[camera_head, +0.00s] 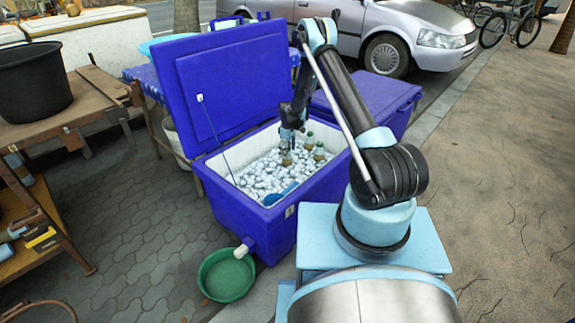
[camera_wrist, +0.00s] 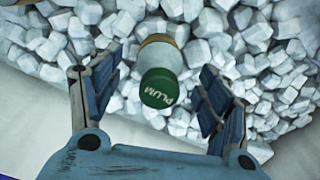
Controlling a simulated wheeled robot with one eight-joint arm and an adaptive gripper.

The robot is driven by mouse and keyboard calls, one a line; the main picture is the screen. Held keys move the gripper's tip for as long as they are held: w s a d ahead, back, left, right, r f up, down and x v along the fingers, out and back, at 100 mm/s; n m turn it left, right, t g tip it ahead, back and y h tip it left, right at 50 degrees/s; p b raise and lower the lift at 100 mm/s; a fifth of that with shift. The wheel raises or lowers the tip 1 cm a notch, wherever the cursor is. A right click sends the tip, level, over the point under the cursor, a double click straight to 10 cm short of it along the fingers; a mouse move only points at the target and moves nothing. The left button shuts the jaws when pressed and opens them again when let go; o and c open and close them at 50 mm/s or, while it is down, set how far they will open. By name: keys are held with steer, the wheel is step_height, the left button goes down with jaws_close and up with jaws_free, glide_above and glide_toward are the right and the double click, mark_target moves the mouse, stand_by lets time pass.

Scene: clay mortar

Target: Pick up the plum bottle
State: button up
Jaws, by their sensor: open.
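The plum bottle (camera_wrist: 158,88) has a green cap with the word PLUM on it and a tan and pale body. It lies or stands in the ice, its cap toward my wrist camera. My gripper (camera_wrist: 155,85) is open, with one blue finger on each side of the bottle's cap and clear space on both sides. In the head view my gripper (camera_head: 287,150) reaches down into the blue cooler (camera_head: 262,215). Bottles with dark caps (camera_head: 319,152) stand in the ice just right of my gripper. The plum bottle is not clearly told apart there.
Ice cubes (camera_head: 262,178) fill the cooler. Its lid (camera_head: 225,90) stands open at the back left. A blue scoop (camera_head: 277,197) lies on the ice near the front wall. A green basin (camera_head: 226,274) sits on the ground below the drain.

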steer(key=shift+f, duration=1.95)
steer(key=c, duration=1.4)
